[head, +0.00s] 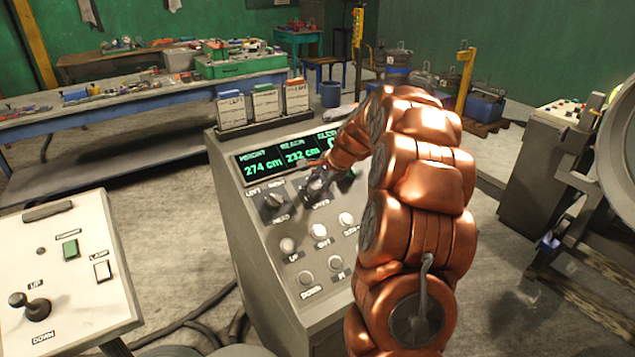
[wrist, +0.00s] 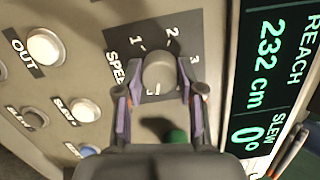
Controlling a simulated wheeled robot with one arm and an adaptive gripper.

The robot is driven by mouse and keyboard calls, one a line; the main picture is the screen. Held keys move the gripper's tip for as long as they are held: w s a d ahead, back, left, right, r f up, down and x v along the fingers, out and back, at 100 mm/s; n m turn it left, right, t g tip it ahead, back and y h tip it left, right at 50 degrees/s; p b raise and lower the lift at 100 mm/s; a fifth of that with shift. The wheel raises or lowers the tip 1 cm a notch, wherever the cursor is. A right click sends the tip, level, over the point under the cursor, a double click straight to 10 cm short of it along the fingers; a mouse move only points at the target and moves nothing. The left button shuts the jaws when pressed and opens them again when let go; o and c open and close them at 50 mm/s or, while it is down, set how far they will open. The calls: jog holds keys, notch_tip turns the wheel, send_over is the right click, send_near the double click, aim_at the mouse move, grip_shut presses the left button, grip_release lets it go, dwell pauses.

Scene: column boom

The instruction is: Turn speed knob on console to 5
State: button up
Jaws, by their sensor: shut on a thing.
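The console (head: 262,240) stands in the middle of the head view, with its sloped panel facing me. The speed knob (wrist: 159,70) is a round grey knob on a dark plate in the wrist view. The numbers 1, 2 and 3 show around its upper side; the rest of the scale is hidden by my gripper. A small pale mark shows on the knob's lower edge, partly covered. My gripper (wrist: 158,90) is shut on the knob, one finger on each side. In the head view my arm partly covers the knob and gripper.
The console display (head: 275,160) reads 274 cm and reach 232 cm; slew reads 0° in the wrist view. Another knob (head: 273,201) and several round buttons (head: 288,246) sit close by. A white control box (head: 70,275) with a joystick stands at left.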

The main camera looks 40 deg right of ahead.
jog(key=shift+m, duration=0.5)
jog(key=o, duration=1.1)
jog(key=shift+o, duration=0.2)
jog(key=shift+r, duration=0.1)
jog(key=v, duration=1.1)
jog(key=shift+s+r, duration=0.2)
jog(key=shift+s, duration=0.2)
jog(key=shift+d, duration=0.1)
